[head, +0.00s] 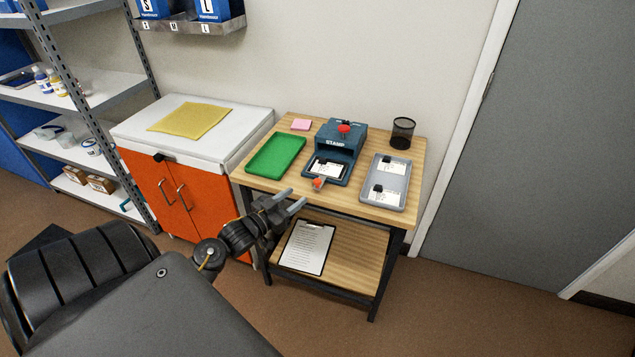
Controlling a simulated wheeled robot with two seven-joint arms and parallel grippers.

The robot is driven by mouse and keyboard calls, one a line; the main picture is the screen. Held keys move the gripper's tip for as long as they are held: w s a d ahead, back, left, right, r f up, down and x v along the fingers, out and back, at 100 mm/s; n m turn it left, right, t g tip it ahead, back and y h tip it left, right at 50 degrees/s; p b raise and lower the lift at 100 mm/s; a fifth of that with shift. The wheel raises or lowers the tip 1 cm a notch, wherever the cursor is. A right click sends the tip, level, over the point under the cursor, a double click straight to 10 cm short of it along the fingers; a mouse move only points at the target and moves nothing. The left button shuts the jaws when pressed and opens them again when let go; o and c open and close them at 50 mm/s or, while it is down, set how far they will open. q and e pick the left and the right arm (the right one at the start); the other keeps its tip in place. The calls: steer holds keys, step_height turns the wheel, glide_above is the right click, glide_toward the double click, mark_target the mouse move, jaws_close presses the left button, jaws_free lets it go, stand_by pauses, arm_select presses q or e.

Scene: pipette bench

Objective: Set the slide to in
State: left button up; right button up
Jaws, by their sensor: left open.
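The blue-grey stamp machine (342,135) stands at the back of the wooden table, with a red knob on top. Its slide (314,176) sticks out at the front, toward me. A white card (327,169) lies on the slide, and an orange-red handle (319,184) is at its front end. My left gripper (297,196) is open and empty, with its fingers pointing toward the table's front edge. It is a little in front and left of the handle, and appears apart from it. My right gripper is out of view.
A green tray (276,154) lies left of the machine. A grey tray (395,202) with cards is to the right. A black mesh cup (403,133) and a pink pad (301,124) stand behind. A clipboard (306,248) lies on the lower shelf.

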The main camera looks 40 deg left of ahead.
mark_target(317, 180)
arm_select(q)
steer(key=w, duration=0.3)
steer(key=w+p, duration=0.1)
steer(key=w, duration=0.7)
steer(key=shift+d, duration=0.35)
steer(key=shift+s, duration=0.1)
jaws_close()
steer(key=shift+a, duration=0.15)
